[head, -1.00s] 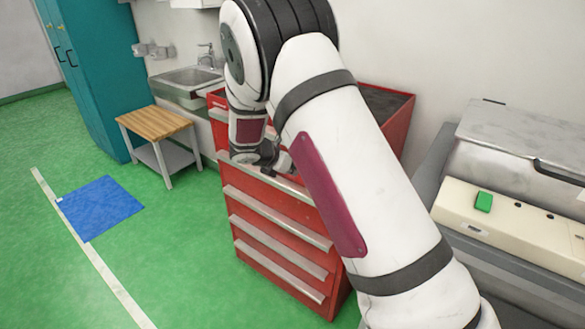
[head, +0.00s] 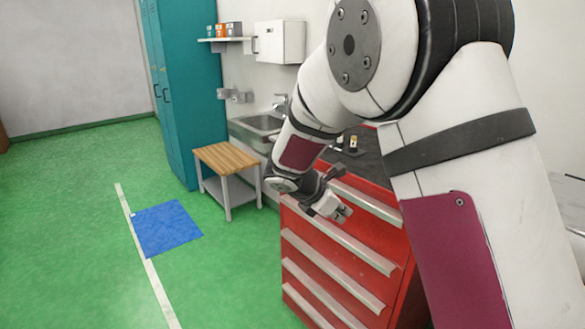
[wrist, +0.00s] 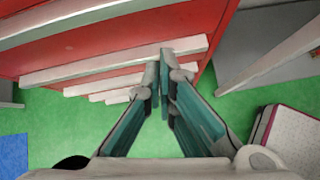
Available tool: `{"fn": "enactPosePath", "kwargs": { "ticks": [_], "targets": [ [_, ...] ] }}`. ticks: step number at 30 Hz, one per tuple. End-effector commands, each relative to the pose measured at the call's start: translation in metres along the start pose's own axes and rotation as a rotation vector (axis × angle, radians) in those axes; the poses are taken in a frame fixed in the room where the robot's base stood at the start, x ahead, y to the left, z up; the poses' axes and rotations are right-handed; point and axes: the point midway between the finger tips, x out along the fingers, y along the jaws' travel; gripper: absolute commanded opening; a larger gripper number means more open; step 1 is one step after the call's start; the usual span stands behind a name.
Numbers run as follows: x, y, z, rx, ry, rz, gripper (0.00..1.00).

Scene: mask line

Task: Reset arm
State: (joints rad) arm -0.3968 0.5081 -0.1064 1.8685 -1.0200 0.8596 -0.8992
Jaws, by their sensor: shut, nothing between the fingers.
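My gripper (head: 342,214) hangs in front of the upper drawers of the red drawer cabinet (head: 335,252) in the head view. In the wrist view my gripper (wrist: 162,72) has its two fingertips together with nothing between them. The cabinet's drawer fronts and pale handle strips (wrist: 120,62) show beyond the fingertips. Whether the fingers touch the cabinet cannot be told. My arm covers the right part of the cabinet in the head view.
A small wood-topped table (head: 225,158) stands left of the cabinet, with a sink (head: 262,123) behind and a teal locker (head: 185,90) further left. A blue floor mat (head: 165,228) lies on open green floor. A wall cabinet (head: 280,42) hangs above the sink.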

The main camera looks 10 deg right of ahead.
Motion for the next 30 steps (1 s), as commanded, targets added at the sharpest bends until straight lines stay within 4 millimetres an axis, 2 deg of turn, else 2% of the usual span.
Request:
{"fn": "enactPosePath", "kwargs": {
  "ticks": [1,6,13,20,24,30],
  "targets": [
    [-0.019,-0.016,0.021,0.095,0.023,-0.011,0.00],
    [-0.068,-0.075,0.064,0.429,0.110,-0.073,0.00],
    [-0.133,-0.158,0.098,0.863,0.227,-0.164,0.00],
    [-0.197,-0.236,0.109,1.277,0.347,-0.261,0.00],
    [-0.233,-0.279,0.104,1.514,0.423,-0.325,0.00],
    [-0.275,-0.327,0.089,1.805,0.529,-0.416,0.00]
  ]
}}
